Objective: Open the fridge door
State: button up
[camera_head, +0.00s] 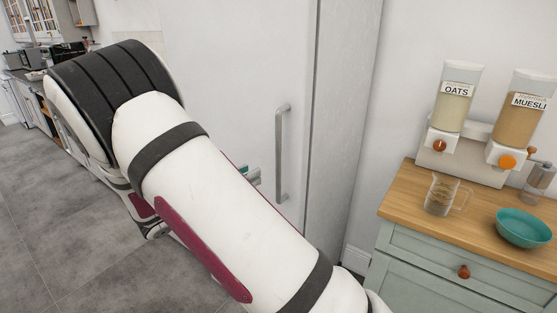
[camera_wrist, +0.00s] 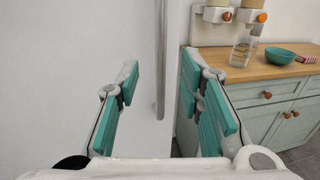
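The fridge is tall and white, and its door (camera_head: 235,70) looks shut. A vertical grey bar handle (camera_head: 280,150) is on the door near its right edge. In the wrist view the handle (camera_wrist: 161,60) runs down from the top, and its lower end shows against the white door (camera_wrist: 60,60). My gripper (camera_wrist: 159,72) is open, with teal-padded fingers to the left and right of the handle's line. Nothing is held; how far the handle is beyond the fingertips is hard to tell. In the head view my arm hides most of the gripper; a bit of teal shows left of the handle.
Right of the fridge is a green cabinet (camera_head: 460,275) with a wooden top (camera_head: 400,205). On it are the oats (camera_head: 456,98) and muesli (camera_head: 525,110) dispensers, a glass jug (camera_head: 440,195) and a teal bowl (camera_head: 523,228). Grey floor (camera_head: 40,200) is open at left.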

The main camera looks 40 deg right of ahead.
aim_at(278, 160)
jog(key=d, duration=0.4)
jog(key=w+d+p, duration=0.1)
jog(key=d, duration=0.6)
jog(key=shift+w+d, duration=0.3)
grip_shut()
